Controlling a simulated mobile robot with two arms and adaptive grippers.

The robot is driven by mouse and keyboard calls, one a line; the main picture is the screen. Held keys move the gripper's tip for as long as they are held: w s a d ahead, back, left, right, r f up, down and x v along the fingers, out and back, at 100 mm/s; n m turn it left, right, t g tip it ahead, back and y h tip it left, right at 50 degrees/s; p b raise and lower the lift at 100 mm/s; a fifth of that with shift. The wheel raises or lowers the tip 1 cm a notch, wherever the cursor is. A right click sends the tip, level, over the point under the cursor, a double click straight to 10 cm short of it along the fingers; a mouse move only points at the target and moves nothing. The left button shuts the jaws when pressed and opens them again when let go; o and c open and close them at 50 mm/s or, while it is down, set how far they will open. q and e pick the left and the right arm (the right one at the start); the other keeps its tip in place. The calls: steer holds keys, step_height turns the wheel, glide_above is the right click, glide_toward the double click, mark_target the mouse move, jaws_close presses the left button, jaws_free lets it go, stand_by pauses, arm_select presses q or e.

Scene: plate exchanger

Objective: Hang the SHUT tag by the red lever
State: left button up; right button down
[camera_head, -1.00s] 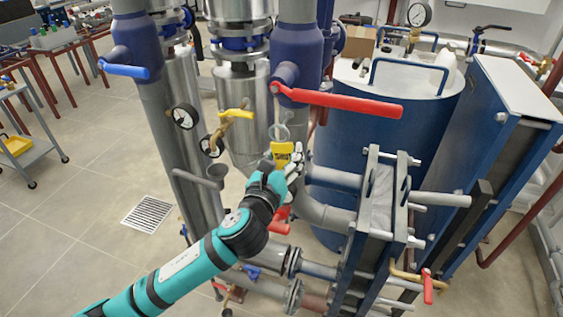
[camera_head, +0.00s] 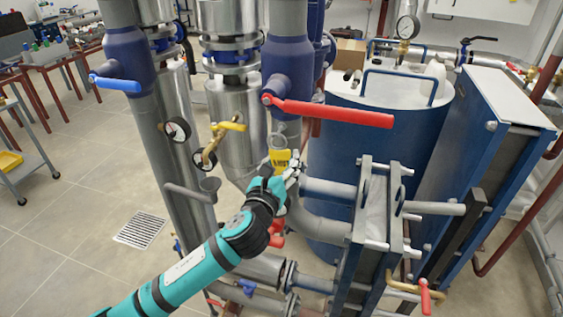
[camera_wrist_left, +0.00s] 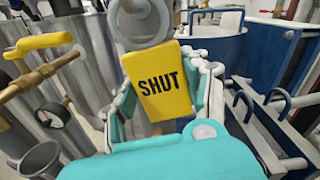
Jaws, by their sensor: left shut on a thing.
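The yellow SHUT tag (camera_head: 281,158) is in my left gripper (camera_head: 284,177), held upright with its loop at the top. The left wrist view shows the tag (camera_wrist_left: 160,83) between the two fingers, its lettering facing the camera, and the grey ring (camera_wrist_left: 143,20) above it. The red lever (camera_head: 335,113) sticks out to the right from a dark blue valve body (camera_head: 283,68). The tag and its ring are below the lever's hinge end, apart from the lever's long handle. Whether the ring touches anything there cannot be told. My right gripper is not in view.
A blue lever (camera_head: 115,84) is on the left pipe. A small yellow-handled valve (camera_head: 228,127) and a pressure gauge (camera_head: 177,130) are left of the tag. The plate exchanger (camera_head: 377,220) and a blue tank (camera_head: 385,130) stand to the right.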

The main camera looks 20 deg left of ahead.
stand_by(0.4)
arm_select(q)
steer(key=o, duration=1.2)
steer(key=shift+c, duration=0.2)
